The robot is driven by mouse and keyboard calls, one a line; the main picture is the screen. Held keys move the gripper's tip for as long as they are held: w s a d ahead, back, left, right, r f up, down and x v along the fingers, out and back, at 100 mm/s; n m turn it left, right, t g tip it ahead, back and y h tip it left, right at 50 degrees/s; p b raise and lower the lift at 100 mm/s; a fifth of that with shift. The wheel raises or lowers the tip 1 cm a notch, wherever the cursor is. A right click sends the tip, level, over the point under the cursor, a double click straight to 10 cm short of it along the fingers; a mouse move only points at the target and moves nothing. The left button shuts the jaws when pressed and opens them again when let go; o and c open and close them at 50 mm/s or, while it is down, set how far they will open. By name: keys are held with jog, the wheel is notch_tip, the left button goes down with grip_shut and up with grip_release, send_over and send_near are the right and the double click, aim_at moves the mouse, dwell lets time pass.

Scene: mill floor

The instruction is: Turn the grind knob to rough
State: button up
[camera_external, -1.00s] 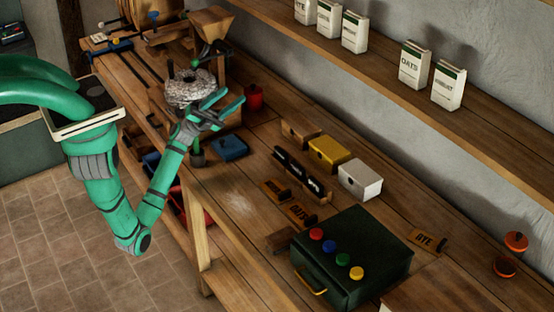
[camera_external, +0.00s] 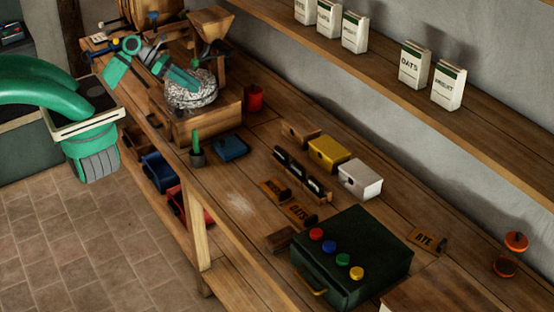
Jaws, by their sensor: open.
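The mill stands at the far end of the workbench, with a speckled grey millstone (camera_external: 192,97) on a wooden base (camera_external: 208,124) and a wooden hopper (camera_external: 212,24) above. My gripper (camera_external: 197,77) is at the top of the millstone, beneath the hopper, with its fingers apart and nothing visible between them. I cannot tell whether it touches the stone. I cannot make out the grind knob or its setting; my gripper and forearm cover part of the mill.
A small potted cactus (camera_external: 197,152), a blue block (camera_external: 231,147) and a red canister (camera_external: 254,98) stand near the mill. Yellow (camera_external: 328,152) and white (camera_external: 360,178) boxes and a dark green case (camera_external: 352,247) with coloured knobs are further along. A shelf (camera_external: 400,87) runs along the wall.

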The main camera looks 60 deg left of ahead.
aim_at(179, 109)
jog(key=s+a+f+m+g+y, duration=0.2)
jog(key=s+a+m+g+y, duration=0.25)
jog(key=s+a, duration=0.4)
jog(key=shift+n+g, duration=0.25)
jog(key=shift+n, duration=0.1)
jog(key=x, duration=0.3)
jog(key=w+a+x, duration=0.1)
jog(key=x, duration=0.3)
jog(key=w+x, duration=0.1)
jog(key=x, duration=0.2)
jog(key=shift+a+f, duration=0.1)
jog(key=shift+a, duration=0.05)
jog(key=c, duration=1.1)
jog(key=shift+o, duration=0.2)
